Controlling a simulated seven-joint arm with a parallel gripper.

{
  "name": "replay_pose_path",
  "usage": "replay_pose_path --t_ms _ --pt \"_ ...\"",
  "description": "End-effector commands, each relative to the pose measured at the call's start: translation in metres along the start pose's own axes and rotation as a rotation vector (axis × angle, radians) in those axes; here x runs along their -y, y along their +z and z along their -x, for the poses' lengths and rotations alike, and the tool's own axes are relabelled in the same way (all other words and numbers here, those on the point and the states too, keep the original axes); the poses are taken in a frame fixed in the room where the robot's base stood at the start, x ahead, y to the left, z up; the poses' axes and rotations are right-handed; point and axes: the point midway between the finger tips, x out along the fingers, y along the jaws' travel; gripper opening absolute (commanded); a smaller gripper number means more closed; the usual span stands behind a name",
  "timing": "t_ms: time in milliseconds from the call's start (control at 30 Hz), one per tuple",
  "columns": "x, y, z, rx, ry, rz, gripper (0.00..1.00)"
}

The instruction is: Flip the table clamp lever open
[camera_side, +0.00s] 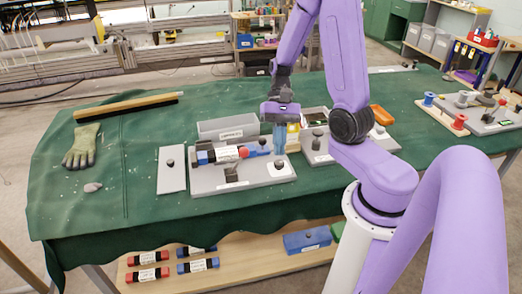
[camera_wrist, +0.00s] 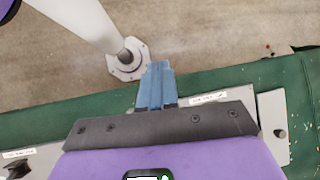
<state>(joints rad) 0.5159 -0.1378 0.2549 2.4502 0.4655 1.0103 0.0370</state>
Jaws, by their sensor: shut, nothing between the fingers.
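The clamp fixture is a grey base plate (camera_side: 212,184) on the green table, holding a blue, black and red cylinder (camera_side: 226,154) with a white label.
A grey plate with a black knob (camera_side: 172,170) lies left of the fixture. A grey bin (camera_side: 227,128) stands behind it, and a knobbed box (camera_side: 318,148) is at the right. A glove (camera_side: 82,146) and a wooden bar (camera_side: 128,105) lie farther left, with free cloth between.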

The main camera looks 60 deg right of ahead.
Motion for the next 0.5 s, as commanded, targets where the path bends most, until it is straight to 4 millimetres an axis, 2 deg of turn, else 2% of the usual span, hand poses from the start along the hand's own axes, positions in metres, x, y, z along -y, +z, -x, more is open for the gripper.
replay_pose_path --t_ms 500 --pt "-0.020 -0.033 0.009 0.090 -0.344 -0.462 0.00"
